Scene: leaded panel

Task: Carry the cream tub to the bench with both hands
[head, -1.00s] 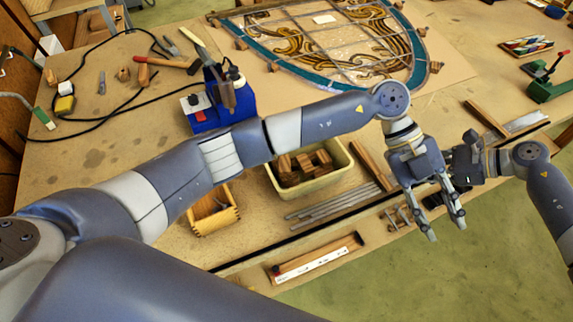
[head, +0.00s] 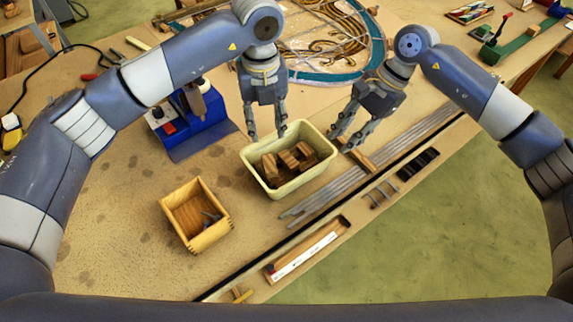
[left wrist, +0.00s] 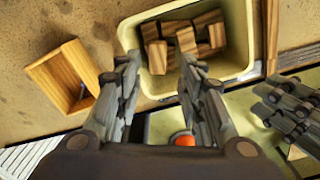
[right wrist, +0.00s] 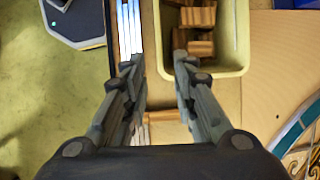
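The cream tub (head: 262,185) stands on the bench (head: 120,200) with several brown wooden blocks (head: 286,158) in it. My left gripper (head: 267,138) is open and empty above the tub's far left rim. In the left wrist view the tub (left wrist: 247,40) lies just beyond its parted fingers (left wrist: 160,62). My right gripper (head: 345,143) is open and empty near the tub's right end. In the right wrist view the tub's rim (right wrist: 205,72) shows beyond and between its fingers (right wrist: 155,62). I cannot tell whether either gripper touches the tub.
A wooden box (head: 207,238) stands left of the tub. A blue machine (head: 200,138) is behind it. Metal strips (head: 320,207) lie to the right, with a dark tray (head: 418,164) near the front edge. The leaded panel (head: 325,75) lies at the back. Bare bench shows at left.

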